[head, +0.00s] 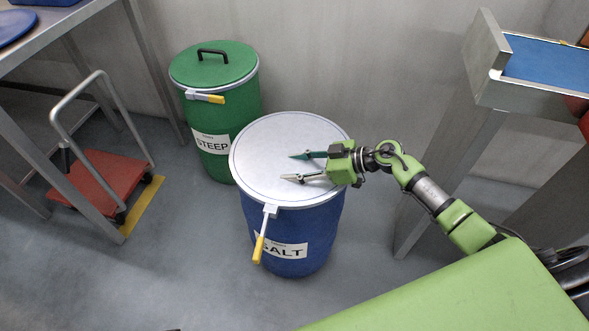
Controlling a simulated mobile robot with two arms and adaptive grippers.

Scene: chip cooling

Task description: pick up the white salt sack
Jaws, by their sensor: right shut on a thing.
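No white salt sack can be made out in the head view. A blue drum (300,235) labelled SALT stands upright in the middle. Its round white lid (265,150) covers the top. My right gripper (295,167) is over the lid, coming in from the right. Its fingers point left and look spread, with a gap between the tips. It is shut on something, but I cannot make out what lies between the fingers. Whether the fingers touch the lid is not clear. My left gripper is not in view.
A yellow-handled latch lever (259,248) hangs on the blue drum's front. A green STEEP drum (235,110) with a handled lid stands behind left. A red cart (108,180) is at left beside a metal table (50,42). A metal stand (478,90) is at right. The floor at front left is clear.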

